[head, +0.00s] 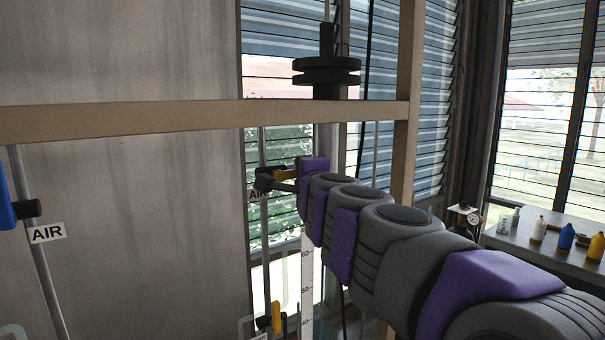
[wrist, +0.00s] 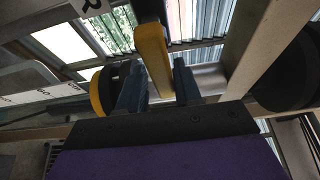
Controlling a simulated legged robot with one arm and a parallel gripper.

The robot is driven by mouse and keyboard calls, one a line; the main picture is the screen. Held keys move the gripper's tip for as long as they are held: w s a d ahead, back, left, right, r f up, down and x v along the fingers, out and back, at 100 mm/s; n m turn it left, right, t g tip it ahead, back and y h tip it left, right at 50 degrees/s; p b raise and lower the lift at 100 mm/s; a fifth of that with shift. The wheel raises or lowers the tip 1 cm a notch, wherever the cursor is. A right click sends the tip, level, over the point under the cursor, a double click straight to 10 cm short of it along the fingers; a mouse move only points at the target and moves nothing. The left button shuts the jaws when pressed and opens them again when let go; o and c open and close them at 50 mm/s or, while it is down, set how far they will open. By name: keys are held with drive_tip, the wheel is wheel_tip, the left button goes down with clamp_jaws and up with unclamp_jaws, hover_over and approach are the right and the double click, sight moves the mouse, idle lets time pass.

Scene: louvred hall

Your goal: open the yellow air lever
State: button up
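The yellow air lever (wrist: 153,60) runs between the two blue-grey fingers of my gripper (wrist: 158,86) in the wrist view. The fingers stand apart, one on each side of it; whether both press on it cannot be made out. In the head view, my gripper (head: 284,180) is at the pipe valve in front of the louvred window. Only a small bit of the yellow lever (head: 290,167) shows there, and the purple wrist hides part of it. An AIR tag (head: 256,195) hangs beside this valve, partly covered.
A beige beam (head: 200,119) crosses above my arm and joins a post (head: 406,100). Another AIR tag (head: 47,233) and a blue handle (head: 5,200) are at the left. A lower yellow handle (head: 276,317) sits below. Bottles stand on a bench (head: 520,245) at the right.

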drive_tip(key=shift+o, duration=1)
drive_tip(key=shift+w, duration=0.15)
drive_tip(key=s+d, duration=0.3)
drive_tip(key=s, duration=1.4)
drive_tip(key=shift+d, duration=0.2)
